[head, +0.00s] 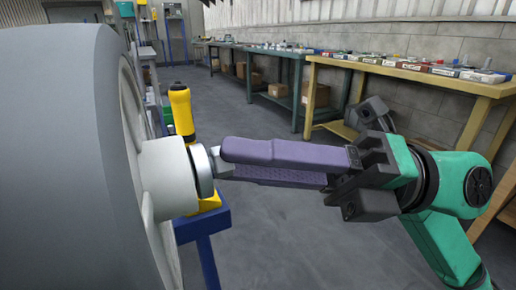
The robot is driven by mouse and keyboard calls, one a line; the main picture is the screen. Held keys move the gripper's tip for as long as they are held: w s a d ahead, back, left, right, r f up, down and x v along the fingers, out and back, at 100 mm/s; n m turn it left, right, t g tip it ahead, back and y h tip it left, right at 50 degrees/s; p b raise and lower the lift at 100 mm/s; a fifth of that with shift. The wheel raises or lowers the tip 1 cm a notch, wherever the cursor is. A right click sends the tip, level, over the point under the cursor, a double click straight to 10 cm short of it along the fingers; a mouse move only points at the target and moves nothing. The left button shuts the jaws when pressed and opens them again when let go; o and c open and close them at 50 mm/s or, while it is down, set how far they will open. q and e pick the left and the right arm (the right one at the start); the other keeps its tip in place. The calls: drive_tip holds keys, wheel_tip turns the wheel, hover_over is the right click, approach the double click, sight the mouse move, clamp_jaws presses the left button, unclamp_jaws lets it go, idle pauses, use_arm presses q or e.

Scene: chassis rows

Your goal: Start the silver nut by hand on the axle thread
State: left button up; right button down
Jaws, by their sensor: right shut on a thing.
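My right gripper (231,164), with long purple fingers, comes in from the right, level with the end of a pale hub (168,178) on a large grey wheel-like body (60,160). Its fingertips are shut on a small silver nut (221,158), which shows only partly at their tips. The nut is right at a silver ring (203,171) on the hub's end; I cannot tell if they touch. The axle thread is hidden behind the nut and fingertips. My left gripper is out of view.
A yellow and black tool-like object (181,112) stands behind the hub, above a blue stand (203,226). A wooden bench (400,70) with small boxes lines the wall at the right. A green bench (268,55) stands farther back. Grey floor between is clear.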

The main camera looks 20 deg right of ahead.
drive_tip(key=c, duration=0.6)
unclamp_jaws()
drive_tip(key=shift+w, duration=0.15)
drive_tip(key=b+v, duration=0.1)
drive_tip(key=v, duration=1.3)
drive_tip(key=shift+d, duration=0.25)
